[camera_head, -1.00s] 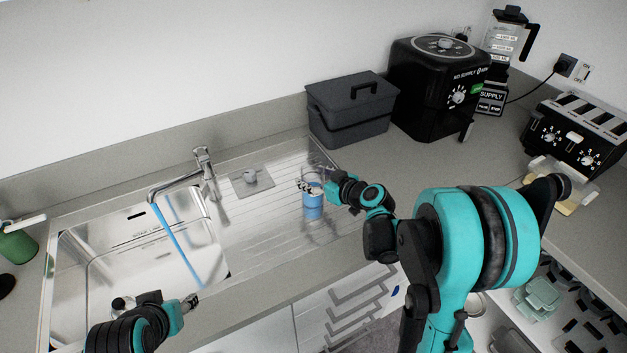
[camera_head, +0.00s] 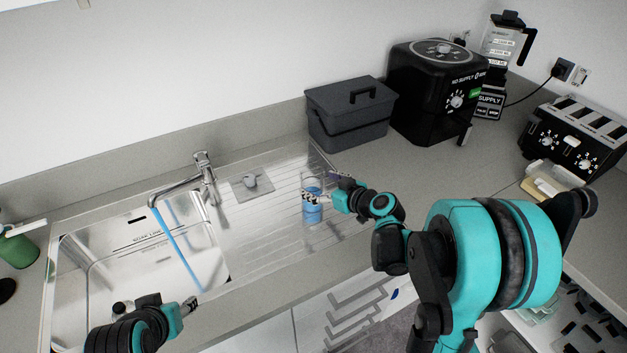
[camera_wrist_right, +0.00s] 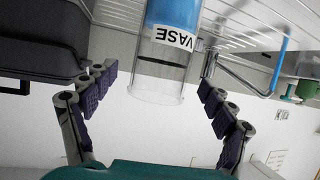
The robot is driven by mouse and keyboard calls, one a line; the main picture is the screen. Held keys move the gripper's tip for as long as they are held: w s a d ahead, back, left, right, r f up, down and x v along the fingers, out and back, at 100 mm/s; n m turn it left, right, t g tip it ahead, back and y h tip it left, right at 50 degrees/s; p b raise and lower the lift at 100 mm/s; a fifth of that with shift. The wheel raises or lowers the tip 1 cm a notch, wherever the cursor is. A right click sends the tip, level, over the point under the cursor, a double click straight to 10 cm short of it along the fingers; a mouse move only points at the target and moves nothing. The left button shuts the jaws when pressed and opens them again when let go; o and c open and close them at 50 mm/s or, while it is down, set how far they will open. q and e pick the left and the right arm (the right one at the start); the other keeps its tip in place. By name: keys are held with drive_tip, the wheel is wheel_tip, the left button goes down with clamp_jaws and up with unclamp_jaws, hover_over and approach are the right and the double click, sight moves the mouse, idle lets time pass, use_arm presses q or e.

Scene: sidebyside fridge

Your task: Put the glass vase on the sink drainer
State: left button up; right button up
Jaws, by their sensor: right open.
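The glass vase (camera_head: 313,212) is a clear cylinder with blue in it and stands upright on the ribbed steel sink drainer (camera_head: 262,222). In the right wrist view the vase (camera_wrist_right: 165,55) appears upside down, with a white VASE label. My right gripper (camera_head: 318,196) is open at the upper part of the vase. In the wrist view its two fingers (camera_wrist_right: 157,100) are spread to either side of the vase, with gaps between. My left gripper (camera_head: 191,304) is over the front edge of the sink, away from the vase; its jaws are too small to judge.
The sink basin (camera_head: 135,265) with its tap (camera_head: 205,175) and a blue water stream lies left of the drainer. A dark lidded box (camera_head: 350,115) stands behind it. A black appliance (camera_head: 430,90) and a toaster (camera_head: 575,135) stand on the right counter.

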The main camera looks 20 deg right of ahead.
drive_tip(key=p+v, duration=0.2)
drive_tip(key=v, duration=0.6)
drive_tip(key=s+a+m+g+h, duration=0.2)
drive_tip(key=s+a, duration=0.1)
drive_tip(key=s, duration=0.6)
drive_tip(key=s+a+m+g+h, duration=0.2)
drive_tip(key=s+a+g+h, duration=0.1)
drive_tip(key=s, duration=0.7)
drive_tip(key=shift+a+m, duration=0.25)
drive_tip(key=shift+m, duration=0.05)
drive_tip(key=shift+f+b, duration=0.45)
drive_tip(key=shift+b, duration=0.15)
